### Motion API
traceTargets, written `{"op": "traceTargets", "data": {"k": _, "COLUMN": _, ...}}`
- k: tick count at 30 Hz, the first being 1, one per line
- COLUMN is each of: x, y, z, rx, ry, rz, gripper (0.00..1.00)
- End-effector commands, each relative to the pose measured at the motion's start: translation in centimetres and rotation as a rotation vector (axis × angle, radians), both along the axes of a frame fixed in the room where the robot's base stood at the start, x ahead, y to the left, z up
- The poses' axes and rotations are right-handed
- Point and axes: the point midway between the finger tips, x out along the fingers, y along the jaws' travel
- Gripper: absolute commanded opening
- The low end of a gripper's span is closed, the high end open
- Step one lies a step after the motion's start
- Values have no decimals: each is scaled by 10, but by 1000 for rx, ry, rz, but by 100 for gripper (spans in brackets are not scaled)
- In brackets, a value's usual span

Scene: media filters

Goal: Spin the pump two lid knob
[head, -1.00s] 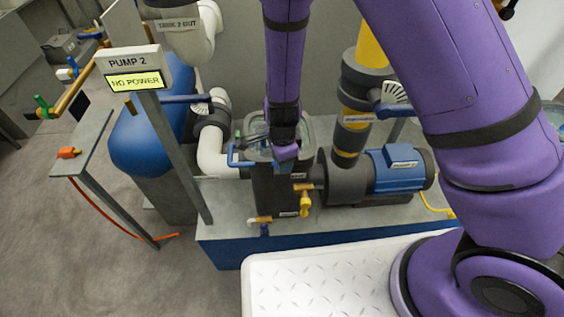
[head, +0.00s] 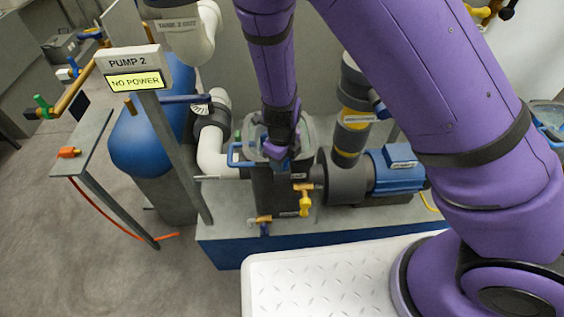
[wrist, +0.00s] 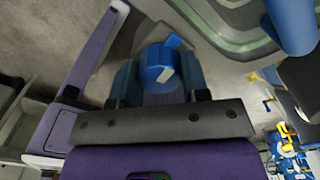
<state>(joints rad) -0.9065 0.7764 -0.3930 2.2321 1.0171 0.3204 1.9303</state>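The pump two strainer pot has a clear lid (head: 308,132) on top, in front of the grey wall. My gripper (head: 277,158) is over this lid in the head view, pointing down, and hides part of it. The fingers are spread, one on each side of the knob. I cannot tell whether they touch it.
A "PUMP 2" sign (head: 130,62) reading "NO POWER" stands on a post at left. A blue handle (head: 237,154) is left of the pot. The pump motor (head: 398,172) is at right. Yellow valve handles (head: 305,203) are below the lid. Pipes and a blue tank (head: 143,130) stand behind.

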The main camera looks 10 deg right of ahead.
Motion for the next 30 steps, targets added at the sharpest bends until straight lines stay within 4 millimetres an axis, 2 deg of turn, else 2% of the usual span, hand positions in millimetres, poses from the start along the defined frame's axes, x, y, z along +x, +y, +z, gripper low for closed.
{"op": "traceTargets", "data": {"k": 1, "x": 0, "y": 0, "z": 0, "rx": 0, "ry": 0, "rz": 3, "gripper": 51}}
{"op": "traceTargets", "data": {"k": 5, "x": 0, "y": 0, "z": 0, "rx": 0, "ry": 0, "rz": 7, "gripper": 81}}
{"op": "traceTargets", "data": {"k": 6, "x": 0, "y": 0, "z": 0, "rx": 0, "ry": 0, "rz": 7, "gripper": 84}}
{"op": "traceTargets", "data": {"k": 16, "x": 0, "y": 0, "z": 3, "rx": 1, "ry": -1, "rz": 10, "gripper": 84}}
{"op": "traceTargets", "data": {"k": 30, "x": 0, "y": 1, "z": 35, "rx": 1, "ry": -1, "rz": 12, "gripper": 84}}
